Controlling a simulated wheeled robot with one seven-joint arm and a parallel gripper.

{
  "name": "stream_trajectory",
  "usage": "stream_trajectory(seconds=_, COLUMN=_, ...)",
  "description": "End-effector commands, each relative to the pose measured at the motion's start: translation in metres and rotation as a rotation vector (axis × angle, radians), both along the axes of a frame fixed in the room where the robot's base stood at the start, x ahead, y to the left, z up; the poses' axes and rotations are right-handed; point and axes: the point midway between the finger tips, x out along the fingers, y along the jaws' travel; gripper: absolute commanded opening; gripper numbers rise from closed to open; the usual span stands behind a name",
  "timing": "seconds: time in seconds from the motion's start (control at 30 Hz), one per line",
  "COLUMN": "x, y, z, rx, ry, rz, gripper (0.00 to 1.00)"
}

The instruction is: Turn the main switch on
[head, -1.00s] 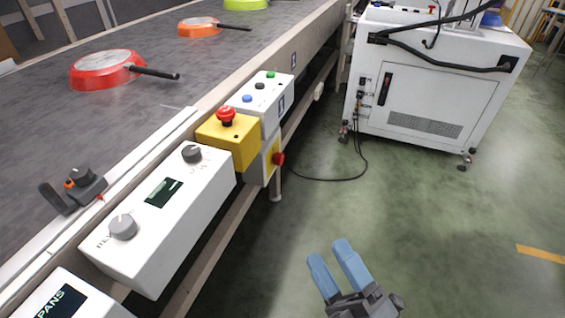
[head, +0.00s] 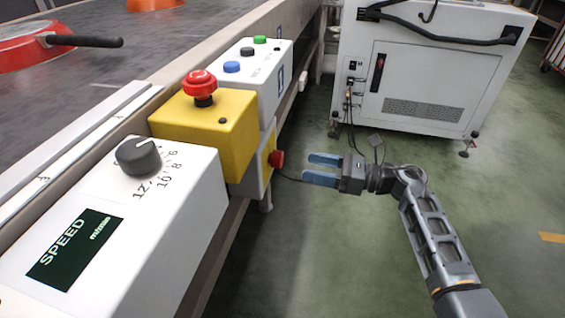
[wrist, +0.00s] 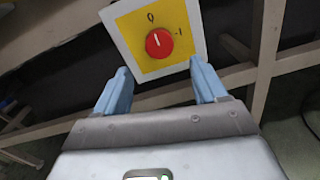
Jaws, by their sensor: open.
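The main switch is a red rotary knob (wrist: 159,43) on a yellow plate (wrist: 136,21) with a pale border, marked 0 and 1 in the wrist view. The white line on the knob points close to the 0. In the head view the knob (head: 277,159) sticks out from the side of the box below the conveyor edge. My gripper (head: 307,169) is open and empty, its blue fingers pointing at the knob with a gap left. In the wrist view the gripper (wrist: 160,82) has the knob ahead, between and beyond the fingertips.
A yellow box with a red emergency button (head: 200,84) stands above the switch. A white button box (head: 262,75) and a white speed box with a dial (head: 138,156) flank it. A frame beam (wrist: 268,60) runs right of the switch. A white cabinet (head: 430,70) stands behind; open floor lies right.

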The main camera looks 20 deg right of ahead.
Motion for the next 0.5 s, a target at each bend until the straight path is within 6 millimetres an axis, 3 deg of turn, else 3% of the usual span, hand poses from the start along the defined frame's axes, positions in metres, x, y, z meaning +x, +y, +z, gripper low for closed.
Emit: stream_trajectory(seconds=0.5, x=0.041, y=0.054, z=0.000, rx=0.000, ry=-0.001, rz=0.003, gripper=0.71)
